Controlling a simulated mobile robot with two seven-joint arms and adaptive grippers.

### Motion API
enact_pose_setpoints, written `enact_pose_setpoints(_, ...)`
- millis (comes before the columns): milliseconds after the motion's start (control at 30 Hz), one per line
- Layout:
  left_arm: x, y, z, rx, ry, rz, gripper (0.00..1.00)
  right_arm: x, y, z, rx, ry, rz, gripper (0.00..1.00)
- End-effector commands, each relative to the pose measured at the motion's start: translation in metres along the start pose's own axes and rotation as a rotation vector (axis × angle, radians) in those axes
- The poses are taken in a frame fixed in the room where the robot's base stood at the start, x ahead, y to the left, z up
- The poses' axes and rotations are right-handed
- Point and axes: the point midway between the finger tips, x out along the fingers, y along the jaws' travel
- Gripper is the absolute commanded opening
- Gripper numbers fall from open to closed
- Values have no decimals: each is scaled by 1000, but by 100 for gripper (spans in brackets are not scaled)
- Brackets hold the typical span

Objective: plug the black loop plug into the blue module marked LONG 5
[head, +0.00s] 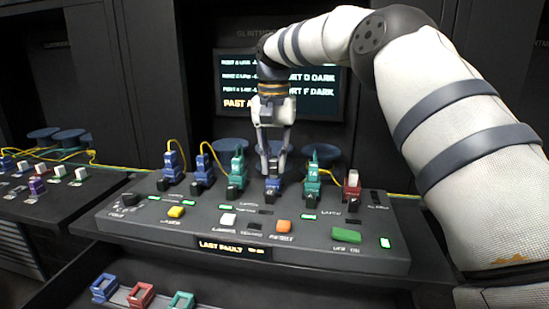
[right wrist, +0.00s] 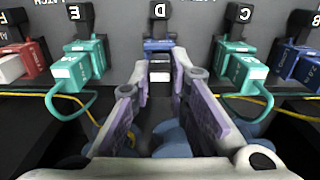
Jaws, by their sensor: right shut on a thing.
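The blue module (head: 272,185) sits upright in the console's middle slot, marked D in the right wrist view, where its blue end (right wrist: 158,45) shows. Its marking is too small to read. My right gripper (head: 272,164) points down at this module. In the right wrist view its two purple-padded fingers (right wrist: 160,66) are shut on a small dark piece with a pale patch, which looks like the black loop plug (right wrist: 160,63). It lines up with the module's end and seems to touch it; the fingers hide how deep it sits. My left gripper is not in view.
More blue modules (head: 203,172) are to the left, a red one (head: 352,184) to the right. Spare modules (head: 141,295) lie in the tray below. A screen (head: 235,75) hangs behind.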

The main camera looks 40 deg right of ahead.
Motion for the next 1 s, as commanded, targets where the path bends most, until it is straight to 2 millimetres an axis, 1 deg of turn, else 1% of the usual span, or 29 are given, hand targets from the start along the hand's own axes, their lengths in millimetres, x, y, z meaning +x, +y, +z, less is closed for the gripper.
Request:
enact_pose_setpoints(367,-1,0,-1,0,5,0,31,5,0,0,0,1,-1,0)
enact_pose_setpoints(400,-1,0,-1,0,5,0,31,5,0,0,0,1,-1,22)
enact_pose_setpoints(467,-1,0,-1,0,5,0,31,5,0,0,0,1,-1,36)
enact_pose_setpoints(500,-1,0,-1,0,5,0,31,5,0,0,0,1,-1,39)
enact_pose_setpoints(733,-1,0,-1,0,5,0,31,5,0,0,0,1,-1,39)
enact_pose_setpoints(800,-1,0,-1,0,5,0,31,1,0,0,0,2,0,39)
enact_pose_setpoints(867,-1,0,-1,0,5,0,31,-8,-1,-1,0,5,-1,39)
enact_pose_setpoints(1000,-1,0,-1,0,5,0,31,-41,-1,-1,2,7,-1,39)
